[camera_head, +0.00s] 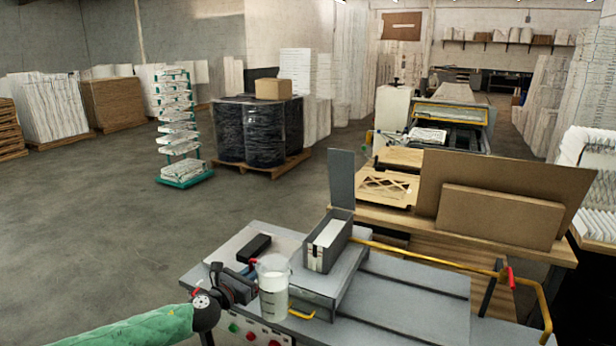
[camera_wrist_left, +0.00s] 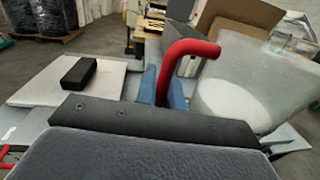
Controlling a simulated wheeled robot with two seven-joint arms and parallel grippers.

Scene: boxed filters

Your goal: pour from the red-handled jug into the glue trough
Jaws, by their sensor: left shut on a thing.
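The clear jug (camera_head: 273,290) with white contents stands upright at the bench's front, in the head view. In the left wrist view the jug (camera_wrist_left: 240,85) is at the right, with its red handle (camera_wrist_left: 188,50) between the blue fingertips. My left gripper (camera_head: 246,284) is shut on that handle, to the left of the jug. I cannot tell whether the jug's base touches the bench. The grey glue trough (camera_head: 316,260), with a white inside, sits on a raised grey plate just behind and right of the jug. My right gripper is not in view.
A black block (camera_head: 253,247) lies on the bench left of the trough. A yellow bar (camera_head: 430,257) runs from the trough to the right. Cardboard sheets (camera_head: 500,215) stand behind. The bench's right part (camera_head: 420,300) is clear. Red and green buttons line its front.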

